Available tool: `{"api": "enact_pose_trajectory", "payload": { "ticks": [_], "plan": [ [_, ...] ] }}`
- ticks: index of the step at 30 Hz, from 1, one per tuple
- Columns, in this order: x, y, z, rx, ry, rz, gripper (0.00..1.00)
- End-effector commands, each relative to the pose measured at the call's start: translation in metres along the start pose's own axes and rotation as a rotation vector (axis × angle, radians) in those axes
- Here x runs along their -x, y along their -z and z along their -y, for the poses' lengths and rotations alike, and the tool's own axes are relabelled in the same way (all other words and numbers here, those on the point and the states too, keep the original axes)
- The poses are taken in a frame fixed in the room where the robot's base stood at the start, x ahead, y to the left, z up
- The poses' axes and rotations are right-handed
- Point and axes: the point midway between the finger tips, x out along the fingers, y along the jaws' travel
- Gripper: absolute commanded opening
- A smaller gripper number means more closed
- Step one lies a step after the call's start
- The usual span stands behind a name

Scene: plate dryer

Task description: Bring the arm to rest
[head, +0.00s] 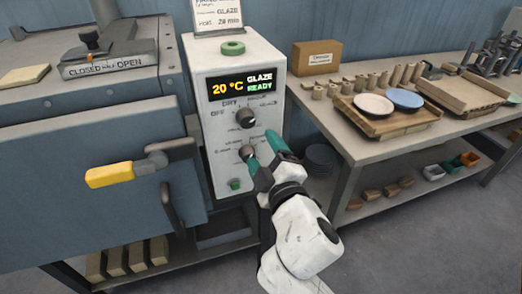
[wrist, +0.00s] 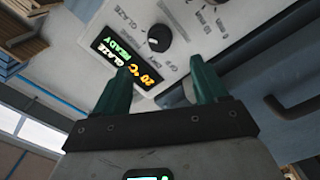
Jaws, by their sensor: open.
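My gripper (head: 262,152) is in front of the white control box (head: 205,145), near its lower knob (head: 247,153). Its two green fingers stand apart with nothing between them. In the wrist view my gripper (wrist: 165,88) points at the panel, and both fingertips show. The box's display (head: 241,86) reads 20 °C, GLAZE, READY. The upper knob (head: 245,118) is clear of my fingers and also shows in the wrist view (wrist: 159,39). I cannot tell whether a finger touches the lower knob.
The blue dryer (head: 70,190) with its yellow handle (head: 112,175) stands to the left. To the right is a table (head: 350,148) bearing a white plate (head: 373,105), a blue plate (head: 405,98) and wooden racks. Bare floor (head: 420,250) lies at the lower right.

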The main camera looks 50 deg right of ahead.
Motion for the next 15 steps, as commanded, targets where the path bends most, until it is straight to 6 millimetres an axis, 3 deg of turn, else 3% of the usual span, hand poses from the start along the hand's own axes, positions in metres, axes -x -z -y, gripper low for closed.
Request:
{"api": "enact_pose_trajectory", "payload": {
  "ticks": [11,15],
  "plan": [
    [0.0,-0.003,0.002,-0.009,0.011,0.012,0.72],
    [0.002,-0.03,0.025,-0.095,0.117,0.121,0.72]
  ]
}}
